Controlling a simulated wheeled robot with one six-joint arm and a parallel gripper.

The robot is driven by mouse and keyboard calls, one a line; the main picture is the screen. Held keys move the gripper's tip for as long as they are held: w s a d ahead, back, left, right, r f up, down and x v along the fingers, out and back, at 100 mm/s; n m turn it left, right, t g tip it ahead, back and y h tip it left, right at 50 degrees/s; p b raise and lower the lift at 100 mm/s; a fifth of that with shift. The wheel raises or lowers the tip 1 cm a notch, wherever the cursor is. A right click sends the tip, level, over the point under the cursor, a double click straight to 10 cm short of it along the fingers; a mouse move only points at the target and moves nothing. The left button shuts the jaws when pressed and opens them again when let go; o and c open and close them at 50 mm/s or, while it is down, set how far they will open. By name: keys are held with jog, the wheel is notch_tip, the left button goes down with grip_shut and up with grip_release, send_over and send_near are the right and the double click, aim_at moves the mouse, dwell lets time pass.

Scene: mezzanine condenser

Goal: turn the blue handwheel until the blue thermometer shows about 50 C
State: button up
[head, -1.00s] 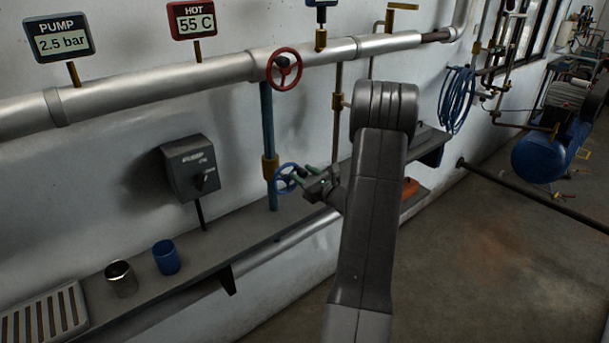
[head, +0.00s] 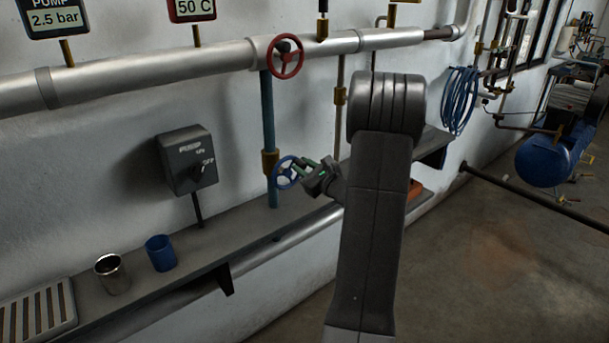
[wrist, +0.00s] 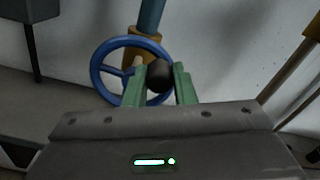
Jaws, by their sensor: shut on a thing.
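The blue handwheel (head: 277,184) sits low on a blue vertical pipe, just above the shelf. It also shows in the wrist view (wrist: 95,70). My gripper (head: 301,166) is at its right side. In the wrist view, the green fingers (wrist: 160,82) are shut on the wheel's dark knob (wrist: 159,75), which is at the right of the rim. The blue thermometer is cut off by the top edge of the head view, above its brass stem (head: 322,26), so its reading is hidden.
A red handwheel (head: 302,60) is above on the same pipe. The red display (head: 192,8) shows 50 C and the pump display (head: 56,18) 2.5 bar. A pump switch box (head: 180,165) is on the wall. A metal cup (head: 113,280) and blue cup (head: 161,255) stand on the shelf.

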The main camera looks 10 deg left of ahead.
dwell(0.3)
jog(key=o, duration=1)
jog(key=b+v, duration=0.2)
jog(key=v, duration=1.1)
jog(key=shift+s+d, duration=0.25)
jog(key=shift+d, duration=0.05)
jog(key=p+x, duration=0.2)
jog(key=x, duration=1.2)
jog(key=shift+r, duration=0.1)
jog(key=shift+d+p, duration=0.1)
jog(key=shift+p, duration=0.35)
